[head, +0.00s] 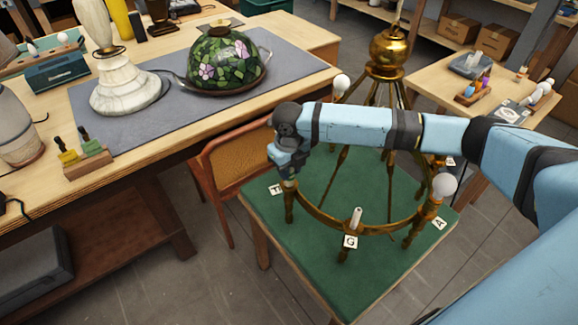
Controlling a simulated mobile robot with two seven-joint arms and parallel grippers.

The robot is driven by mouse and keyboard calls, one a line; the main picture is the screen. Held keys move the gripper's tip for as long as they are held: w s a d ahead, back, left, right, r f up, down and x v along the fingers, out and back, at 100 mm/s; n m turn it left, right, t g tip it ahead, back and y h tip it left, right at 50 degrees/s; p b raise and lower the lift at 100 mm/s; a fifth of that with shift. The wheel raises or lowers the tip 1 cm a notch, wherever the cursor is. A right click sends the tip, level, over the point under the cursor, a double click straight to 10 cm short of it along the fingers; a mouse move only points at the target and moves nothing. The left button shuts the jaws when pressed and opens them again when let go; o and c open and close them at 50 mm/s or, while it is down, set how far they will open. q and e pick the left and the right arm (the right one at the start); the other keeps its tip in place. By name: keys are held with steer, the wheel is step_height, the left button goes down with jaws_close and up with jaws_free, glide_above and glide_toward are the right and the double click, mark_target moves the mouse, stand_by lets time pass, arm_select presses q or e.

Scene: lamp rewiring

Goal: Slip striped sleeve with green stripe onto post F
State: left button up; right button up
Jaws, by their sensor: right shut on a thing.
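The brass ring frame (378,229) of the lamp stands on a green-topped table. My right gripper (288,178) points down at the ring's left side, just above a brass post (289,208) beside a tilted letter card (277,189), which seems to read F. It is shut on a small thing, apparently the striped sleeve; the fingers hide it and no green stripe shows. I cannot tell whether the sleeve touches or surrounds the post. A pale sleeve (357,217) stands upright on the post at card G (350,242). My left gripper is out of view.
White bulbs stand on the ring at card A (444,187) and at the back (341,83). A chair (229,165) stands close left of the green table. The workbench at left holds a stained-glass shade (226,62) and a marble base (122,88). My right arm crosses above the ring.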

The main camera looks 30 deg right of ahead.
steer(key=shift+f, duration=0.1)
stand_by(0.7)
steer(key=o, duration=1)
step_height(320, 180, up, 14)
steer(key=s+a+f+m+t+y+p, duration=0.2)
steer(key=s+a+f+m+t+y, duration=0.15)
steer(key=a+f+m, duration=0.45)
steer(key=s+a+f+m+t+y+p, duration=0.1)
steer(key=s+a+f+m+t+y, duration=0.2)
steer(key=a+f+m, duration=0.5)
steer(key=s+d+f+m+t+h+p, duration=0.1)
steer(key=s+d+f+m, duration=0.1)
steer(key=s+m, duration=0.3)
steer(key=s+d+f+m+t+h+p, duration=0.1)
steer(key=s+d+f+m+t, duration=0.1)
steer(key=s+m, duration=0.4)
steer(key=s+d+f+m+t+h, duration=0.1)
steer(key=s+d+f+m, duration=0.1)
steer(key=s+d+m, duration=0.2)
steer(key=shift+s+d+f+m+t+p, duration=0.1)
steer(key=shift+s+m+t+p, duration=0.1)
steer(key=shift+s+m, duration=0.6)
steer(key=shift+s+d+m+t+p, duration=0.15)
steer(key=shift+s+m, duration=0.3)
steer(key=shift+m, duration=0.55)
